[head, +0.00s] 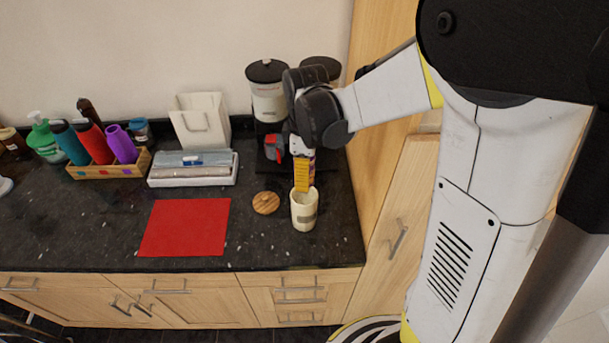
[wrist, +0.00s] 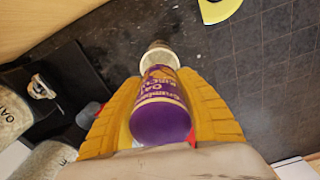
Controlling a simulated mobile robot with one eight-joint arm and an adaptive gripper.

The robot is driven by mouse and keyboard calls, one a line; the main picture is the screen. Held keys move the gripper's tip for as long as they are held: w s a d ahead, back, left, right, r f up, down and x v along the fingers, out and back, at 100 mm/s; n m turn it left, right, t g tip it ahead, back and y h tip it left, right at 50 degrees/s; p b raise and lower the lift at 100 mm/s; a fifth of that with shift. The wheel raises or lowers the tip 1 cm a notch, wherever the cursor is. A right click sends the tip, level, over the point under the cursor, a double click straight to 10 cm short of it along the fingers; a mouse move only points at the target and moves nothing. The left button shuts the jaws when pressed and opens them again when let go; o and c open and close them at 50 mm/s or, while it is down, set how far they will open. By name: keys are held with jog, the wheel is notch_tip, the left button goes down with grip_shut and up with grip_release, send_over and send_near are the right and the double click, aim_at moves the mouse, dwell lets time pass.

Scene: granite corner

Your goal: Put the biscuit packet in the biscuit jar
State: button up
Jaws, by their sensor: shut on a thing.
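The biscuit packet is a purple cylinder (wrist: 160,118) with printed lettering, held lengthwise between the yellow fingers of my gripper (wrist: 163,82) in the wrist view. In the head view my gripper (head: 302,174) points down directly above the biscuit jar, and its fingers hide most of the packet. The biscuit jar (head: 304,215) is cream, upright and open on the dark counter. In the wrist view the jar (wrist: 160,50) shows just beyond the packet's far end. I cannot tell whether that end is inside the jar's mouth. The round wooden lid (head: 266,202) lies left of the jar.
A red mat (head: 186,228) lies to the left. A wooden panel (head: 385,120) closes the right side. The counter's front edge is close to the jar.

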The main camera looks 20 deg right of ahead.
jog(key=b, duration=0.5)
send_near(306, 202)
jog(key=shift+s+a+f, duration=0.3)
jog(key=shift+s+a, duration=0.05)
jog(key=shift+s, duration=0.3)
jog(key=shift+s+a+f, duration=0.25)
jog(key=shift+s+a, duration=0.1)
jog(key=shift+s, duration=0.3)
jog(key=shift+s+f+b, duration=0.25)
jog(key=shift+f+b, duration=0.35)
jog(key=shift+b, duration=0.15)
jog(key=shift+c, duration=0.3)
jog(key=shift+o, duration=0.4)
jog(key=shift+f+b, duration=0.55)
jog(key=shift+f, duration=0.15)
jog(key=shift+o, duration=0.4)
jog(key=shift+s+f+b, duration=0.15)
jog(key=shift+f+b, duration=0.45)
jog(key=shift+f, duration=0.05)
jog(key=shift+o, duration=0.6)
jog(key=shift+f, duration=0.15)
jog(key=o, duration=1.9)
jog(key=shift+c, duration=0.2)
jog(key=shift+d, duration=0.1)
